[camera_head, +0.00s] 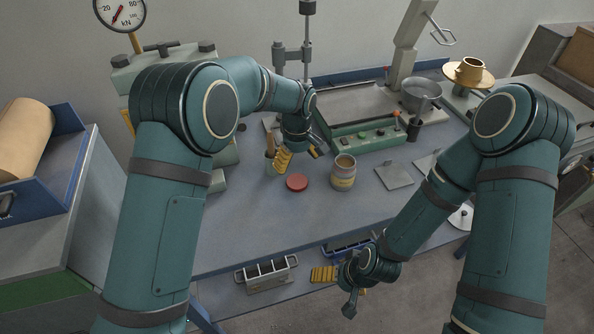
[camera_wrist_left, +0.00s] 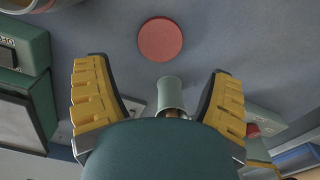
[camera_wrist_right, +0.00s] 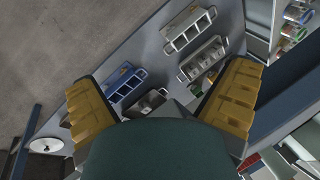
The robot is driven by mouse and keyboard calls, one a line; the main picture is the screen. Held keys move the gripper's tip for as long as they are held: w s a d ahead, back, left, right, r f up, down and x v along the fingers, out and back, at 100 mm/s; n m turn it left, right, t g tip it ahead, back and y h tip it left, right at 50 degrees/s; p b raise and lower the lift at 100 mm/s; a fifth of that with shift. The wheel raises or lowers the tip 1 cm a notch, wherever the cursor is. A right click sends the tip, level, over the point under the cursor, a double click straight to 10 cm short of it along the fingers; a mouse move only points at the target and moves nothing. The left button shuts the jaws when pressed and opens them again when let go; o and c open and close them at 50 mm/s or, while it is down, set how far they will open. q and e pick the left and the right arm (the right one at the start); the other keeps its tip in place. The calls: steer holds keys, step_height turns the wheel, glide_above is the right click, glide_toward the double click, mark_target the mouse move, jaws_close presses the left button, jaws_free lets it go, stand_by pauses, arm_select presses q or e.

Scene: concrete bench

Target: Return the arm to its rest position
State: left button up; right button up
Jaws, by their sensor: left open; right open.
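My left gripper (camera_head: 298,155) is open above the bench, left of the open jar (camera_head: 343,178) and behind the red lid (camera_head: 297,182). In the left wrist view its yellow-padded fingers (camera_wrist_left: 160,95) are spread, with a small grey-green cup (camera_wrist_left: 170,93) visible between them and nothing gripped. The red lid (camera_wrist_left: 160,39) lies flat beyond the cup. My right gripper (camera_head: 337,288) is low at the front of the bench, by the lower racks. In the right wrist view its fingers (camera_wrist_right: 165,95) are spread wide and empty.
A grey rack (camera_head: 266,273) and a blue rack (camera_head: 345,247) sit low at the front; several racks show in the right wrist view (camera_wrist_right: 188,28). A green control box (camera_head: 368,138), a metal pot (camera_head: 421,95) and a flat grey plate (camera_head: 394,176) stand around the jar.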

arm_select(q)
steer(key=shift+r+p, duration=0.35)
steer(key=shift+r, duration=1.9)
